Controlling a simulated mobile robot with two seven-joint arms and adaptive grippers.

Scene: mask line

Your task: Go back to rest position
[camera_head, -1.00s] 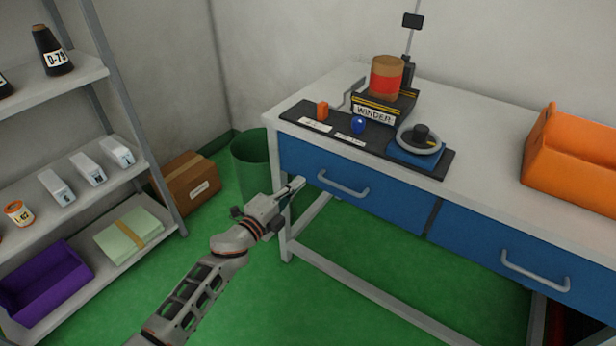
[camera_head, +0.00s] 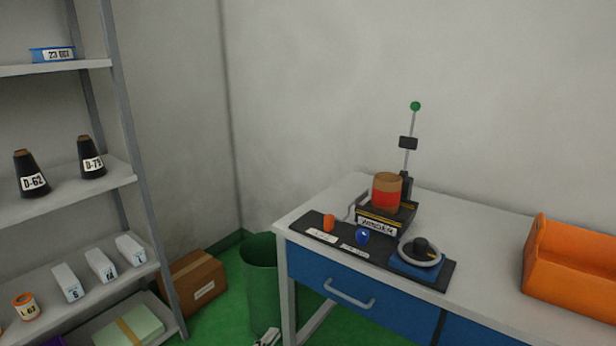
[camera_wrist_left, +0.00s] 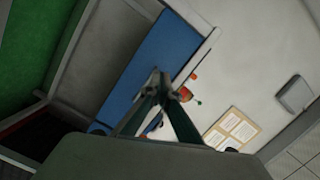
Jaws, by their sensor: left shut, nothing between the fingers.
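My left gripper (camera_head: 268,337) shows only as a tip at the bottom edge of the head view, in front of the green bin and left of the table leg. In the left wrist view its fingers (camera_wrist_left: 160,80) are shut together with nothing between them. They point toward the workbench's blue drawer front (camera_wrist_left: 150,62) and look clear of it. The rest of my left arm is below the head view. My right gripper is in neither view.
The workbench (camera_head: 480,220) holds a winder (camera_head: 385,215) with a red and brown spool, a black mat and an orange bin (camera_head: 580,265). A green bin (camera_head: 260,285) and cardboard box (camera_head: 193,280) stand beside the shelf rack (camera_head: 125,180). The upper wall area is clear.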

